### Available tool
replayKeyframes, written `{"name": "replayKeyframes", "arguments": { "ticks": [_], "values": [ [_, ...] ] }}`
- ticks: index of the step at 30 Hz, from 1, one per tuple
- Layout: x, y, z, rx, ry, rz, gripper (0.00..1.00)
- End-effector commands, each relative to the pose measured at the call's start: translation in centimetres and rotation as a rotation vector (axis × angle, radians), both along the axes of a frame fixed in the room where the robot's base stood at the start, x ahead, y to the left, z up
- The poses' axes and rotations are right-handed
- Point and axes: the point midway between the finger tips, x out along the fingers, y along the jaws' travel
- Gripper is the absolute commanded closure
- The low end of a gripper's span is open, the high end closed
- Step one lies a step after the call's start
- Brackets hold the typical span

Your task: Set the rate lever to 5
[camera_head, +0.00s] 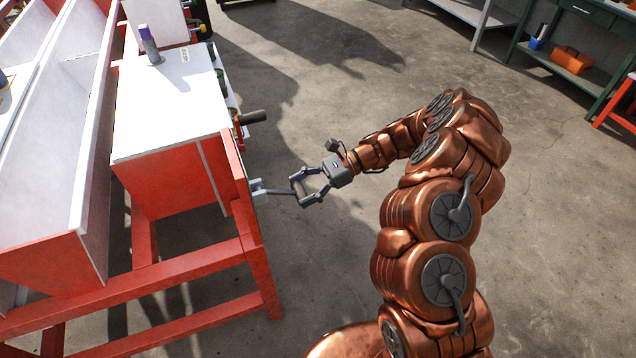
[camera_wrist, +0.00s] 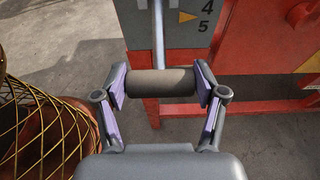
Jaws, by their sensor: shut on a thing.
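The rate lever is a pale metal rod (camera_wrist: 158,38) with a dark grey cylindrical grip (camera_wrist: 160,83), sticking out from the red machine's side. In the head view its rod (camera_head: 268,191) reaches out to my gripper (camera_head: 303,188). In the wrist view my gripper (camera_wrist: 161,86) is shut on the grip, with a purple pad at each end of it. A grey scale plate (camera_wrist: 222,25) shows 4 above 5. A yellow pointer (camera_wrist: 187,16) points right, level with the gap between 4 and 5. The rest of the scale is out of the wrist view.
The red and white machine (camera_head: 175,190) fills the left of the head view. Another dark-gripped handle (camera_head: 252,117) sticks out farther back. Bare concrete floor (camera_head: 330,90) lies around my arm. A bench with an orange toolbox (camera_head: 572,60) stands back right.

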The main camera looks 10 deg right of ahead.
Motion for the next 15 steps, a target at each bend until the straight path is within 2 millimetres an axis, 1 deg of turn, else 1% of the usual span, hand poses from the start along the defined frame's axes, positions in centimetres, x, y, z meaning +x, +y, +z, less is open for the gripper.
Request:
{"name": "replayKeyframes", "arguments": {
  "ticks": [1,3,6,15],
  "values": [
    [-0.2,0.2,-0.9,0.022,0.011,0.006,0.92],
    [-0.2,0.4,-1.2,0.059,0.019,0.005,0.92],
    [-0.4,0.6,-1.5,0.1,0.03,0.007,0.92],
    [-0.4,1.1,-2.2,0.093,0.027,0.007,0.92]
  ]
}}
